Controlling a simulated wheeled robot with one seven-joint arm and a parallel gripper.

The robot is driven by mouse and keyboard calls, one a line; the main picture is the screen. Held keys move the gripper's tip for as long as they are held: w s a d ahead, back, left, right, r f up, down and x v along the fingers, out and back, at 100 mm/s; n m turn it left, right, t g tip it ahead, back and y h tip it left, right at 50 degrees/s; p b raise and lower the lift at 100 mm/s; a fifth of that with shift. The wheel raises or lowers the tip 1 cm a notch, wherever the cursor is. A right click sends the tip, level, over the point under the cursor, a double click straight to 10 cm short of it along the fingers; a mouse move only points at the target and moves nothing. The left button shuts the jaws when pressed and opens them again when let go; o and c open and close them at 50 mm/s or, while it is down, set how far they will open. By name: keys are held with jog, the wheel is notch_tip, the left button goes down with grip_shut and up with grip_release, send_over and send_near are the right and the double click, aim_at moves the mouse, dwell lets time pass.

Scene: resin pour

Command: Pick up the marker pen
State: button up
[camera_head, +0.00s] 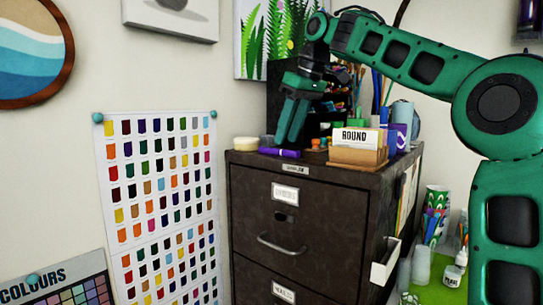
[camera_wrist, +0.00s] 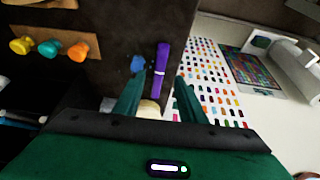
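The purple marker pen (camera_head: 280,152), with a white mark on it, lies on top of the dark filing cabinet near its front edge. In the wrist view the pen (camera_wrist: 161,62) shows lengthwise ahead of my fingers, in line with the gap between them. My green gripper (camera_head: 291,138) points down at the cabinet top, close above and behind the pen in the head view. In the wrist view my gripper (camera_wrist: 160,92) has its two fingers apart with nothing held between them. I cannot tell the exact height above the pen.
A small blue item (camera_wrist: 138,64) lies beside the pen. A cream round tub (camera_head: 245,143) stands to the left on the cabinet (camera_head: 320,171). To the right are a card box marked ROUND (camera_head: 358,158) and a purple container (camera_head: 398,137).

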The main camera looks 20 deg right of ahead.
jog(key=shift+x, duration=1.8)
jog(key=shift+d, duration=0.1)
grip_shut()
jog(key=shift+r, duration=0.15)
jog(key=shift+r, duration=0.5)
jog(key=r, duration=0.3)
jog(key=shift+s+a+r, duration=0.1)
jog(key=shift+a+r, duration=0.1)
jog(key=shift+a, duration=0.1)
jog(key=s+a+r, duration=0.6)
jog(key=s+a, duration=0.1)
jog(key=a, duration=0.1)
jog(key=shift+s+a+r, duration=0.15)
jog(key=shift+s+r, duration=0.05)
jog(key=shift+r, duration=0.05)
